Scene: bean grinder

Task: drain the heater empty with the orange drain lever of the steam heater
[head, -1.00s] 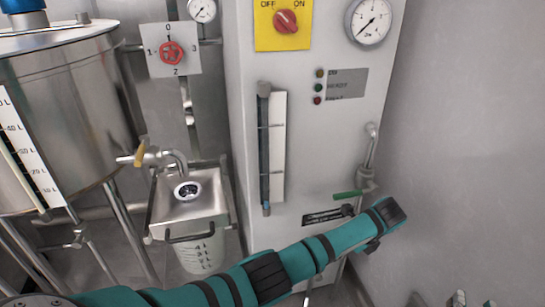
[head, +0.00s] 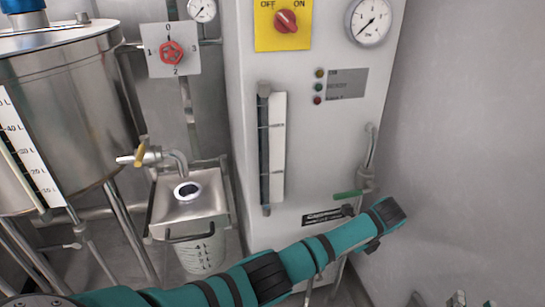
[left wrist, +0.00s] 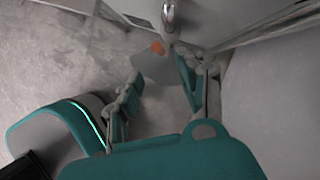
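The steam heater (head: 305,140) is the white cabinet in the middle of the head view. A small orange part, which looks like the drain lever (left wrist: 157,48), shows in the left wrist view below a metal pipe. In the head view it is hidden. My left arm crosses the front of the heater, and its fingers are out of sight there. In the left wrist view my left gripper (left wrist: 157,68) has its fingers spread, with the orange part near the gap between their tips; contact cannot be told. Parts of my right gripper (head: 457,298) show at the bottom edge, cut off.
A green lever (head: 348,195) and a pipe are on the heater's right side, close to my left arm. A steel kettle (head: 75,110) and a measuring jug (head: 200,255) under a tray stand at left. A plain wall (head: 470,130) closes the right.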

